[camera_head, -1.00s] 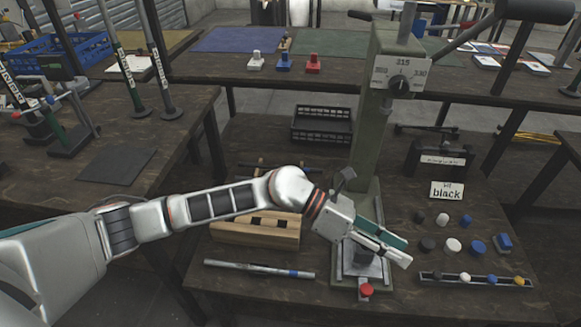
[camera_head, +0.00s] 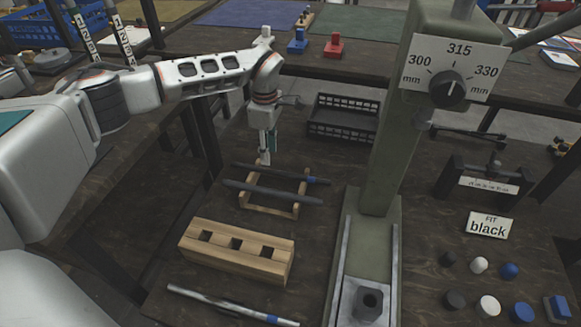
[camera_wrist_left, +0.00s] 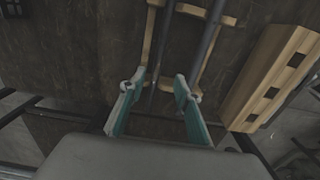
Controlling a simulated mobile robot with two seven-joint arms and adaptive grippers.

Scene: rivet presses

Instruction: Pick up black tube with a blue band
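The black tube with a blue band (camera_head: 290,177) lies across a wooden rack (camera_head: 290,212), on its far side; its band shows near the right end. A second dark tube (camera_head: 275,193) lies parallel and nearer, with no band showing. My left gripper (camera_head: 265,160) points down just above the rack's left side, close to the banded tube. In the left wrist view my left gripper (camera_wrist_left: 158,90) is open, with the far tube (camera_wrist_left: 163,45) lined up between its teal fingers and the near tube (camera_wrist_left: 206,45) to the right. The blue band is not visible there. My right gripper is out of view.
A wooden block with square holes (camera_head: 236,254) stands in front of the rack. A silver tube with a blue band (camera_head: 225,305) lies nearer. The press (camera_head: 385,120) rises to the right. A black tray (camera_head: 343,120) is behind.

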